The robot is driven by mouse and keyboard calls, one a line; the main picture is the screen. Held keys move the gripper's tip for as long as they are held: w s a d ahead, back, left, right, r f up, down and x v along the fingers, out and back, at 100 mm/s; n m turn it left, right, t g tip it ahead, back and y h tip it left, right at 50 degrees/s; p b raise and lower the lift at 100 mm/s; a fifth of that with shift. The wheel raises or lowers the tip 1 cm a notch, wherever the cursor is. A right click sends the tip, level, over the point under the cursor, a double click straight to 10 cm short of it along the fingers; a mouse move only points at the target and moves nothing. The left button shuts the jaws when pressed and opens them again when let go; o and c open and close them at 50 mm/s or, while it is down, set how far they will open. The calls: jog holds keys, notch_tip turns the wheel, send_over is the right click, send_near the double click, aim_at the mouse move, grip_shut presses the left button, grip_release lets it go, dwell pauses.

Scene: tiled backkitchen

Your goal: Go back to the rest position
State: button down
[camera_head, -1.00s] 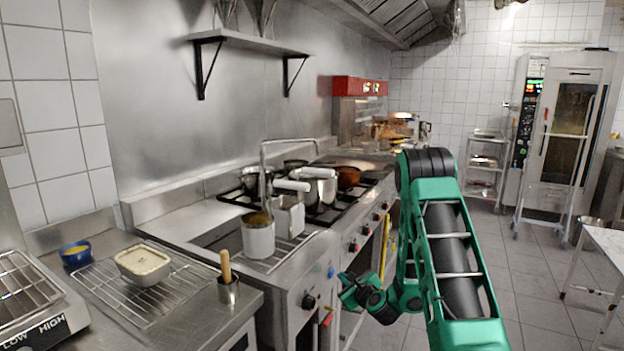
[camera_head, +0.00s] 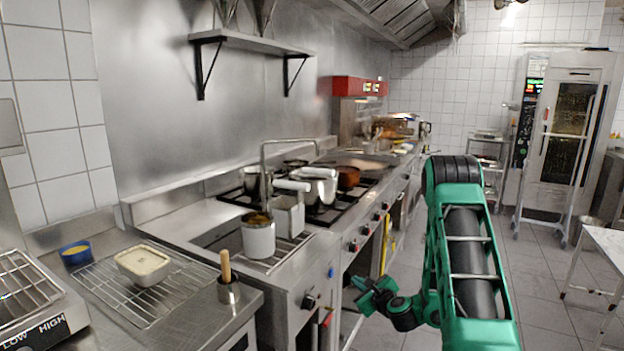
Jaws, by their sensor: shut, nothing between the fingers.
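My gripper (camera_head: 366,290) is in the lower middle of the head view, at the end of my folded green and black arm. It is in front of the stove's front panel and touches nothing that I can see. Its fingers look small and close together, and nothing is held in them. My upper arm stands upright at the right of the middle, over the aisle floor.
Pots stand on the stove. A white table (camera_head: 606,240) is at the right. The tiled floor (camera_head: 540,280) between is open.

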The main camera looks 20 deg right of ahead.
dwell(0.4)
jog(key=s+a+r+n+g+y, duration=0.45)
jog(key=s+a+r+n, duration=0.25)
jog(key=a+n, duration=0.5)
jog(key=s+d+r+n+g+h, duration=0.1)
jog(key=s+r+n+g, duration=0.2)
jog(key=s, duration=0.9)
jog(key=s+d+r+n+g+h, duration=0.1)
jog(key=s+r+n+g, duration=0.3)
jog(key=s, duration=0.8)
jog(key=s+d+r+n+g+h, duration=0.1)
jog(key=s+r+n+g, duration=0.2)
jog(key=s, duration=1)
jog(key=n, duration=0.3)
jog(key=shift+r, duration=0.4)
